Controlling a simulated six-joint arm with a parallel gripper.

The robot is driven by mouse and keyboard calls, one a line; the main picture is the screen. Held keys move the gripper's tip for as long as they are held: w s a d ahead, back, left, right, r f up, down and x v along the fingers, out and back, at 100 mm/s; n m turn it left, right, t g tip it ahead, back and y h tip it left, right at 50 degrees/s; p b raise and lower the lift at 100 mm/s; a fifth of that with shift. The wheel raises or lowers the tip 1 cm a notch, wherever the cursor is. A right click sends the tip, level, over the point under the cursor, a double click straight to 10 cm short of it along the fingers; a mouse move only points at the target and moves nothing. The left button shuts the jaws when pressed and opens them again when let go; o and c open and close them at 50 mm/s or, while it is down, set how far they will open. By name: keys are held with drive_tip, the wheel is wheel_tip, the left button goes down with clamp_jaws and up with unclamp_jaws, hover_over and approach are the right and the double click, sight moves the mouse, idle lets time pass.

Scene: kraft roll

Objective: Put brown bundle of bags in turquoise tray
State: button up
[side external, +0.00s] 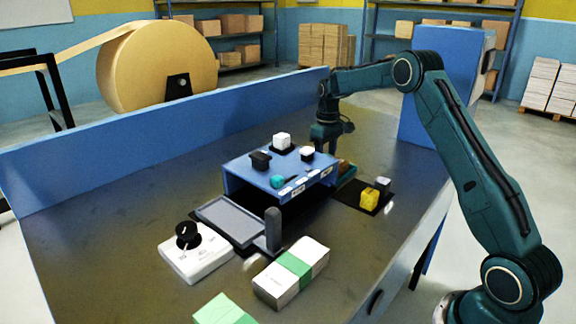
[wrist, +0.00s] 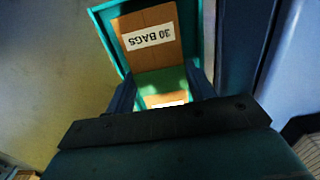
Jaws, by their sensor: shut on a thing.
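The brown bundle of bags (wrist: 146,36) has a green band and a white label reading "30 BAGS", upside down in the wrist view. My gripper (wrist: 162,92) is shut on it, one finger on each side near the band. The turquoise tray (wrist: 101,22) surrounds the bundle's far part in that view; I cannot tell whether the bundle rests on its floor. In the side view, my gripper (side external: 329,146) points down behind the blue stand, its fingertips hidden. A bit of the brown bundle (side external: 343,165) and the tray's edge (side external: 346,180) show beside the stand.
The blue stand (side external: 240,169) carries several small items. A black mat (side external: 350,198) with yellow and grey blocks lies right of it. A white knobbed device (side external: 195,256), a grey plate (side external: 229,221) and a green-banded white bundle (side external: 280,285) are nearer. A blue wall (side external: 150,135) runs behind.

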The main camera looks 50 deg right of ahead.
drive_tip(key=shift+f, duration=0.25)
drive_tip(key=o, duration=1.2)
drive_tip(key=shift+r, duration=0.15)
wheel_tip(320, 180, up, 14)
drive_tip(key=shift+f, duration=0.2)
